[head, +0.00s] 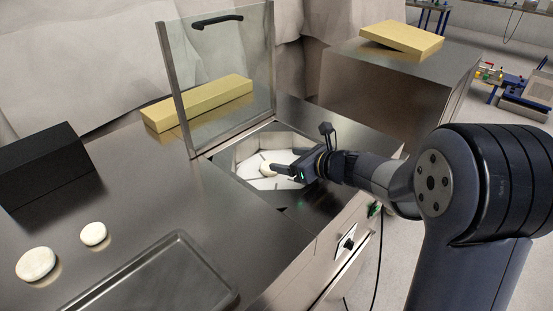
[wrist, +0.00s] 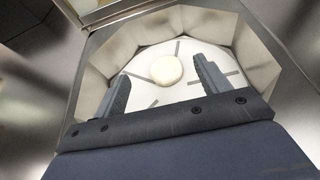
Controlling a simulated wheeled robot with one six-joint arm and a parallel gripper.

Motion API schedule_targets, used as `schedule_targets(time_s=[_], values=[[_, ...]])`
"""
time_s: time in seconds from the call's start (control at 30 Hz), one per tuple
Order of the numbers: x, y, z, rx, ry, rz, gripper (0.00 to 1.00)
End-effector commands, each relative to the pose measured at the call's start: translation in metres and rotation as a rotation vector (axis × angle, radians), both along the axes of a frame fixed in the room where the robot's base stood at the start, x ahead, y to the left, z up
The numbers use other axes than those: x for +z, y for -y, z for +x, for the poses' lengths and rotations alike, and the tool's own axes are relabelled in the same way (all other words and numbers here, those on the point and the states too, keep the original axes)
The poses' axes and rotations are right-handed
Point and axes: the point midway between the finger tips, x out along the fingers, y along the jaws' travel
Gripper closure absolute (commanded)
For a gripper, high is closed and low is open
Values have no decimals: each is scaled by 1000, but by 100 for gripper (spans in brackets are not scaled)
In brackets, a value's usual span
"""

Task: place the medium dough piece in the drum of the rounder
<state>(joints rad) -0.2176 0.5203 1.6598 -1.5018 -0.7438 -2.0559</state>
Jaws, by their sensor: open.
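One dough piece (wrist: 166,70) lies on the white floor of the rounder's drum, seen in the wrist view beyond my fingertips; in the head view it (head: 268,168) is partly hidden by my gripper. The drum (head: 245,150) is an open many-sided well in the steel top. My gripper (wrist: 160,75) is open and empty, low over the drum with a finger on either side of the view of the dough; it also shows in the head view (head: 285,170). Two other dough pieces lie on the steel top at left, a larger one (head: 37,264) and a smaller one (head: 93,234).
The rounder's clear lid (head: 222,75) stands raised behind the drum. An empty metal tray (head: 150,285) lies at the front. A black box (head: 45,165) stands at left. A yellow block (head: 197,102) lies behind the lid, another (head: 402,40) on a steel cabinet.

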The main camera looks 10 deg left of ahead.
Motion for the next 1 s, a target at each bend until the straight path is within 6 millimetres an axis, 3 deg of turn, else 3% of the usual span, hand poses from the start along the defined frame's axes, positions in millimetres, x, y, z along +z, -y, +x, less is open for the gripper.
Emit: schedule_targets(time_s=[0.1,0.3,1.0], values=[[9,18,-10,-3,2,1,29],[16,33,-19,-1,1,-1,29],[18,35,-21,0,1,0,29]])
